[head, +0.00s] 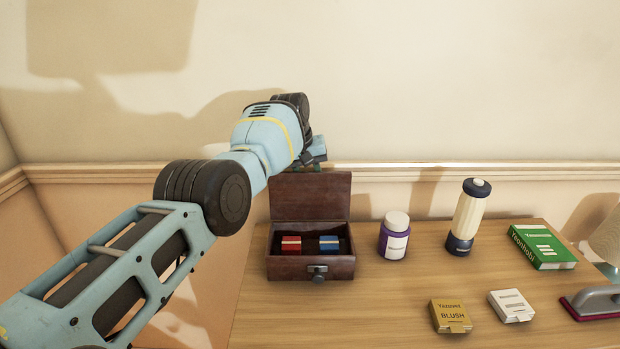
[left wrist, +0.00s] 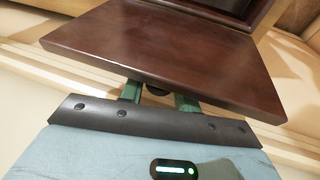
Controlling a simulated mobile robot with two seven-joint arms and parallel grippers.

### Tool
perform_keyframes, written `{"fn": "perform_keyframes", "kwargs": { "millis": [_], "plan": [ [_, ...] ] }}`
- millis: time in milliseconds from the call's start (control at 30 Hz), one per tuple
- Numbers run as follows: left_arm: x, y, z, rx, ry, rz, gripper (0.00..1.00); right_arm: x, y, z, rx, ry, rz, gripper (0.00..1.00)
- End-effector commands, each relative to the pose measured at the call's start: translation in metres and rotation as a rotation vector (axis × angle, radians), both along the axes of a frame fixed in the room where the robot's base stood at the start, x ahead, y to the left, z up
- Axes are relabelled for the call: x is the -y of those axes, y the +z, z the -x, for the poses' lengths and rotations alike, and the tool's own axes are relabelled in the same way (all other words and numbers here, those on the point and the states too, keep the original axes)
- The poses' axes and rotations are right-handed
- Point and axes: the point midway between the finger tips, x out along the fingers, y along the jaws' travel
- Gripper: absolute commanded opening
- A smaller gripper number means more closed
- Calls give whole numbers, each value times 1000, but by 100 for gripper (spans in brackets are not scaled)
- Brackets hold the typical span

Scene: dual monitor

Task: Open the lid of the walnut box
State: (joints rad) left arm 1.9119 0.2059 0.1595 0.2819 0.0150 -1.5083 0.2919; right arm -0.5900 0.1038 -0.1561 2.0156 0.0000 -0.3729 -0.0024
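The walnut box (head: 310,267) stands on the desk with its dark reddish-brown lid (head: 311,197) up, roughly upright at the back. A red item (head: 291,244) and a blue item (head: 329,243) lie inside. A dark latch or knob (head: 318,273) is on the box front. My left gripper (head: 308,167) is at the top of the lid, partly hidden by it. In the left wrist view the lid (left wrist: 165,50) covers the tips of my left gripper (left wrist: 159,96); its two green fingers show with a gap between them. Whether they touch the lid is unclear. My right gripper is not in view.
To the right on the desk (head: 390,290) are a purple bottle (head: 394,245), a cream-and-navy bottle (head: 466,220), a green box (head: 542,245), a yellow box (head: 450,315), a white box (head: 511,306) and a grey-and-magenta object (head: 595,302). The wall is close behind the box.

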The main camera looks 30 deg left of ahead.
Motion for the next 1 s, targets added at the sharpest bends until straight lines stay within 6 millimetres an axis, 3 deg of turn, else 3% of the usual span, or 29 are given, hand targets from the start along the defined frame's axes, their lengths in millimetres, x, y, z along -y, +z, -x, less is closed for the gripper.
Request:
{"fn": "perform_keyframes", "kwargs": {
  "millis": [133, 467, 800, 1000],
  "plan": [
    [0, 1, 0, 0, 1, 0, 49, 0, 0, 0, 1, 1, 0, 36],
    [0, 4, 1, -2, 1, 1, 49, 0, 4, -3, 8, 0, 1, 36],
    [-5, 57, 14, 8, 1, 0, 49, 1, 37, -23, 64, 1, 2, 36],
    [-7, 72, 20, 1, 1, 1, 49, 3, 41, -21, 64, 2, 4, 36]
  ]
}}
